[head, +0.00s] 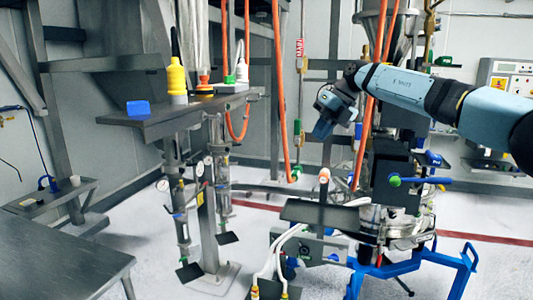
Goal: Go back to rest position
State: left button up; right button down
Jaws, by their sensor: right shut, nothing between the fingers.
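My right arm reaches in from the right edge, and its right gripper (323,128) hangs in mid-air, pointing down and left, in the upper middle of the head view. It is shut and holds nothing. It appears in front of the sifter machine (393,180), a dark and metal unit on a blue frame. Whether it is close to the machine in depth is hard to tell. My left gripper is out of view.
A grey shelf (160,124) at left carries a yellow bottle (176,77) and a blue block (138,108). Orange hoses (281,100) hang left of my gripper. A dark table (60,260) fills the lower left. White floor shows between.

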jog(key=s+a+f+g+y, duration=0.25)
jog(key=a+f, duration=0.55)
jog(key=f, duration=0.4)
jog(key=s+a+f+m+t+y, duration=0.5)
jog(key=s+a+f+m+y, duration=0.6)
jog(key=s+a+f, duration=0.75)
jog(key=s+d+f+m+t+h, duration=0.4)
jog(key=d+f+m+t+h, duration=0.15)
jog(key=d+f+m, duration=0.35)
jog(key=s+d+f+m+t+h, duration=0.45)
jog(key=d+f+m+t, duration=0.3)
jog(key=m, duration=0.25)
jog(key=s+d+f+m+g+h, duration=0.2)
jog(key=s+d+f+m+h, duration=0.1)
jog(key=s+d+f, duration=0.3)
jog(key=s+d+f+m+g+h, duration=0.3)
jog(key=s+d+f, duration=0.3)
jog(key=s+d, duration=0.4)
jog(key=s+m+h, duration=0.1)
jog(key=s, duration=0.2)
jog(key=shift+d, duration=0.2)
jog(key=shift+d, duration=0.1)
